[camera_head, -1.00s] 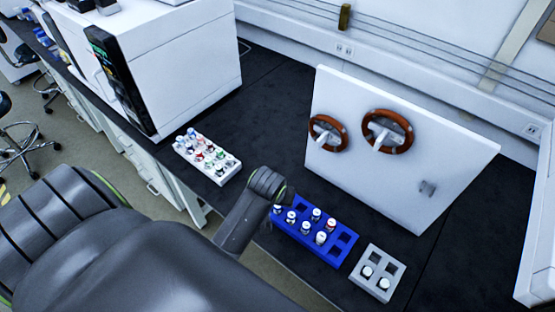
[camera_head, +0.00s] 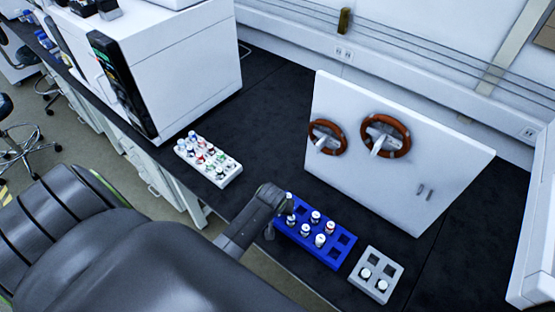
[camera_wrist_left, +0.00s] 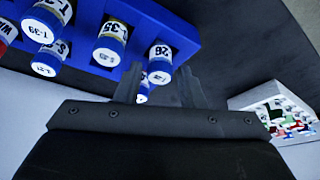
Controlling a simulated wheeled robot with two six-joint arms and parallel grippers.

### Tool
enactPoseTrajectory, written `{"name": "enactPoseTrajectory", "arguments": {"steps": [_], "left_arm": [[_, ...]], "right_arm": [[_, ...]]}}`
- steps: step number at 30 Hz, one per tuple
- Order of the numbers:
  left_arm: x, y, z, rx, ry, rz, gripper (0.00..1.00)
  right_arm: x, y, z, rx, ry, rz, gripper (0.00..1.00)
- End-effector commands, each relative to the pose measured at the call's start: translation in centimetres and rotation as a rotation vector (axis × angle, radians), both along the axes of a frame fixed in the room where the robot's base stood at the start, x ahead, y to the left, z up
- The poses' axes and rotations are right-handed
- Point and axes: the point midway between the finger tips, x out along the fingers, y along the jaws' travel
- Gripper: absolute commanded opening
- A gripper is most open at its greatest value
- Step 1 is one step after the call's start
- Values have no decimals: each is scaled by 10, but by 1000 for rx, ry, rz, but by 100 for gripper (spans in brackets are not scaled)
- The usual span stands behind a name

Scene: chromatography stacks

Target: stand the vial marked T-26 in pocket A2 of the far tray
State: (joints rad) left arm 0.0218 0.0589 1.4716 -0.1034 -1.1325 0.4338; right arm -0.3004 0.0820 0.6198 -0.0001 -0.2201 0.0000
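A vial whose label shows "26" (camera_wrist_left: 160,62) stands at the edge of the blue tray in the left wrist view. The rest of its marking is not readable. My left gripper (camera_wrist_left: 160,84) is open, with its two fingers on either side of the vial's near end. I cannot tell whether they touch it. In the head view my left gripper (camera_head: 276,204) is at the left end of the blue tray (camera_head: 336,258), partly hiding that end. The grey tray (camera_head: 368,258) holds two vials and has empty pockets. My right gripper is not in view.
A white rack (camera_head: 232,176) full of vials stands to the left; it also shows in the left wrist view (camera_wrist_left: 262,96). A white panel (camera_head: 400,180) with two brown wheels rises behind the blue tray. Other vials (camera_wrist_left: 110,42) stand close by in the blue tray.

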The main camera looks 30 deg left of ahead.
Motion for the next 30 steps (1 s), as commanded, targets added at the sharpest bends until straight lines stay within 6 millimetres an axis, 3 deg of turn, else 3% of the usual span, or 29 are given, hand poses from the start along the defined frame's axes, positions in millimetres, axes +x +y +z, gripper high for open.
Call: {"name": "enactPoseTrajectory", "arguments": {"steps": [12, 21, 30], "left_arm": [[4, 2, -10, 0, 0, 1, 36], [3, 2, -10, 0, 0, 1, 0], [3, 1, -8, -1, 0, 1, 0]], "right_arm": [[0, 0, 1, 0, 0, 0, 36], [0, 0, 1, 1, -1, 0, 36], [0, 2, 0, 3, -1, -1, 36]]}}
